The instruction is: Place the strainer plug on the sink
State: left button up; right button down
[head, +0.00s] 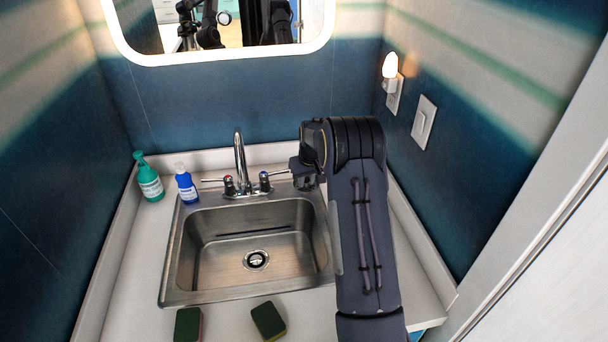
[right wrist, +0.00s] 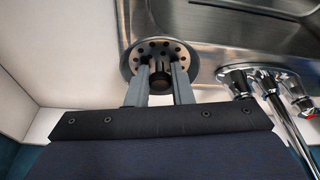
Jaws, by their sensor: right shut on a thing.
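The strainer plug (right wrist: 160,58), a round metal disc with holes and a dark central knob, shows in the right wrist view. My right gripper (right wrist: 166,78) is shut on its knob. In the head view my right gripper (head: 305,180) is at the back right corner of the steel sink (head: 250,288), right of the faucet, and the plug cannot be made out there. In the right wrist view the plug overlaps the sink's rim (right wrist: 215,43) and the pale counter; whether it touches them I cannot tell. The basin is empty, with its drain (head: 257,260) uncovered. My left gripper is out of view.
The faucet (head: 240,165) with two handles stands behind the basin, close to my right gripper. A green bottle (head: 149,180) and a blue bottle (head: 186,185) stand at back left. Two sponges (head: 188,325) (head: 268,321) lie on the front counter. Walls enclose both sides.

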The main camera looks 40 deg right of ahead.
jog(key=w+d, duration=0.1)
jog(key=w, duration=0.1)
jog(key=w+d+p, duration=0.1)
jog(key=w, duration=0.1)
jog(key=shift+d, duration=0.1)
jog(key=shift+f+p, duration=0.6)
jog(key=shift+f, duration=1.15)
jog(key=shift+f+b, duration=0.25)
jog(key=shift+b, duration=0.15)
jog(key=c, duration=1.3)
grip_release()
jog(key=shift+r, duration=0.1)
